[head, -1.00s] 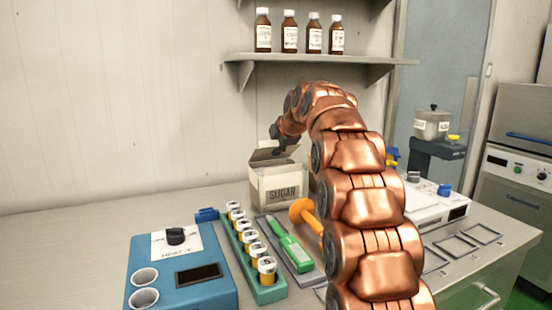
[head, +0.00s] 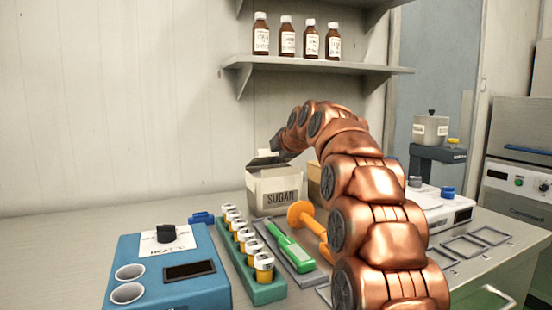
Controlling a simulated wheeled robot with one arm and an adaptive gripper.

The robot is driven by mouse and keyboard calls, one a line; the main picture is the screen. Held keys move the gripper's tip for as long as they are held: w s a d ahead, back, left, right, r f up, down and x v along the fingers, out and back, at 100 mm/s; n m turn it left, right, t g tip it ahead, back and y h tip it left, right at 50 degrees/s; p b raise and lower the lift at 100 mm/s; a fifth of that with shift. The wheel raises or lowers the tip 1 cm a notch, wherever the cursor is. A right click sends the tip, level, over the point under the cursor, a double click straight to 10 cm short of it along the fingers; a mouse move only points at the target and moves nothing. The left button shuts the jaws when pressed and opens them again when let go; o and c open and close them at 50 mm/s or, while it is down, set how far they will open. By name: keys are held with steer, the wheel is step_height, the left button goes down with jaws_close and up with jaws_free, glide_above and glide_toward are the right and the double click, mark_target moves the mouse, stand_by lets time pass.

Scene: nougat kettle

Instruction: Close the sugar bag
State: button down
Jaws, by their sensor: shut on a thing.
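The sugar bag (head: 274,194) is a pale box-like carton with "SUGAR" on its front. It stands upright on the counter near the back wall. A top flap (head: 264,160) is raised and tilted, so the top is open at least in part. My gripper (head: 277,143) is small and dark at the end of my copper arm, which arches over from the right. It is at the top of the bag, by the flap, and shut on what appears to be the flap. The fingertips and contact are too small to see clearly.
A shelf (head: 320,67) with brown bottles hangs above. A white device (head: 447,209) stands right. The left rear counter is clear.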

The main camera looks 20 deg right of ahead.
steer(key=c, duration=1.1)
jaws_free()
steer(key=shift+s+r, duration=0.1)
steer(key=v, duration=1.1)
steer(key=shift+s, duration=0.35)
steer(key=shift+r, duration=0.1)
steer(key=shift+c, duration=0.2)
